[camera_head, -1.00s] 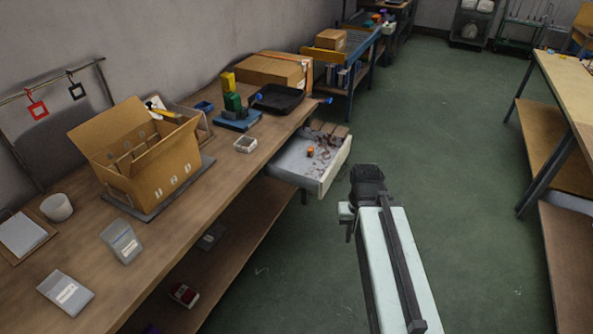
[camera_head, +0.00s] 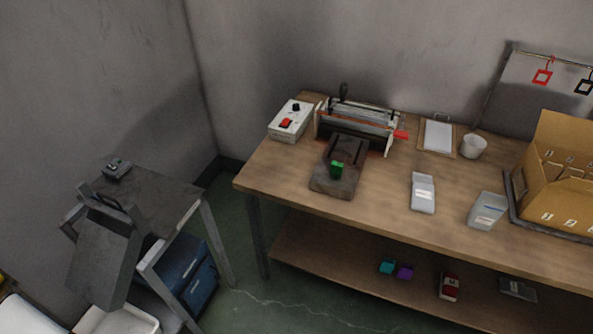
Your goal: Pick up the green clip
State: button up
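A small green block-like thing, which looks like the green clip (camera_head: 337,169), sits on a dark plate (camera_head: 333,187) in front of the roller machine on the workbench. Its fine shape is too small to make out. My gripper is not in view now, and neither is my arm.
The workbench (camera_head: 385,205) also bears a roller machine (camera_head: 358,127), a white control box (camera_head: 290,121), pouches (camera_head: 423,192), a white cup (camera_head: 473,146) and an open carton (camera_head: 565,173). Teal (camera_head: 387,267) and purple (camera_head: 405,271) things lie on the lower shelf. A grey side table (camera_head: 170,205) stands left.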

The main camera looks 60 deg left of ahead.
aim_at(336, 168)
jog(key=u, duration=5.8)
jog(key=k, duration=1.7)
jog(key=z, duration=0.3)
